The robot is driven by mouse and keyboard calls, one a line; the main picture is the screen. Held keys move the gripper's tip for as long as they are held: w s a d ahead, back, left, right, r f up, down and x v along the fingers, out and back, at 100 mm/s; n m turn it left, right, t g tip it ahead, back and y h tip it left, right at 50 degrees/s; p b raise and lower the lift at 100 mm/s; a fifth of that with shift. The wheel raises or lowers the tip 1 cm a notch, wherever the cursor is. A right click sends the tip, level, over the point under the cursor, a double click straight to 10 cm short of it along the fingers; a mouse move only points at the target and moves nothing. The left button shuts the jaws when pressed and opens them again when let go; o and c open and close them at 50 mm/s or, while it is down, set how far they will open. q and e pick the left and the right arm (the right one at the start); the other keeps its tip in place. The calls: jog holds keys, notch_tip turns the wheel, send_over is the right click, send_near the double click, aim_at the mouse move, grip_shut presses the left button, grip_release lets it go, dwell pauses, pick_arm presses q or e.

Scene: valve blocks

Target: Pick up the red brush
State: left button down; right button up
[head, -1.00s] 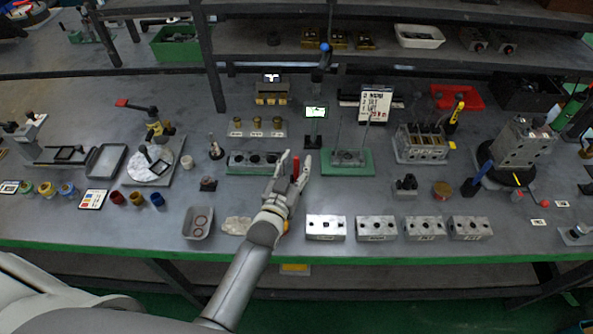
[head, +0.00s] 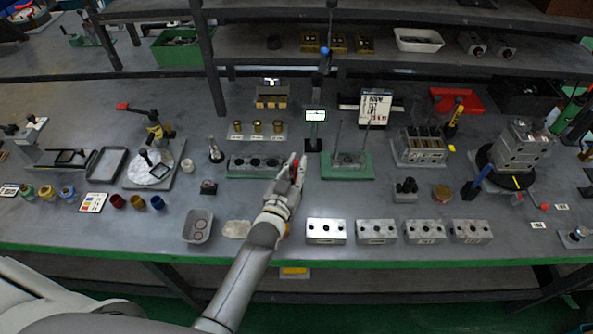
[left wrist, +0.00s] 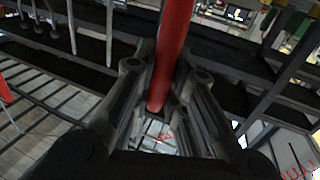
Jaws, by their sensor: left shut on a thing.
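The red brush (head: 295,170) is upright between the fingers of my left gripper (head: 295,168) in the head view, over the middle of the bench. In the left wrist view the red brush (left wrist: 171,55) shows as a long red handle between the two dark fingers of my left gripper (left wrist: 172,85). The fingers are shut on it. The brush's far end is out of the wrist frame, and I cannot tell whether its lower end touches the bench. My right gripper is not in view.
Several steel valve blocks (head: 326,231) line the front edge. A green-based fixture (head: 347,166) stands right of my gripper, and a block on a green base (head: 255,164) stands left. A grey tray (head: 198,227) lies front left. Some bench right of my gripper is bare.

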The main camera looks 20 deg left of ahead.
pick_arm(q)
jog(key=shift+r+b, duration=0.4)
jog(key=shift+r, duration=4.6)
jog(key=shift+f, duration=0.1)
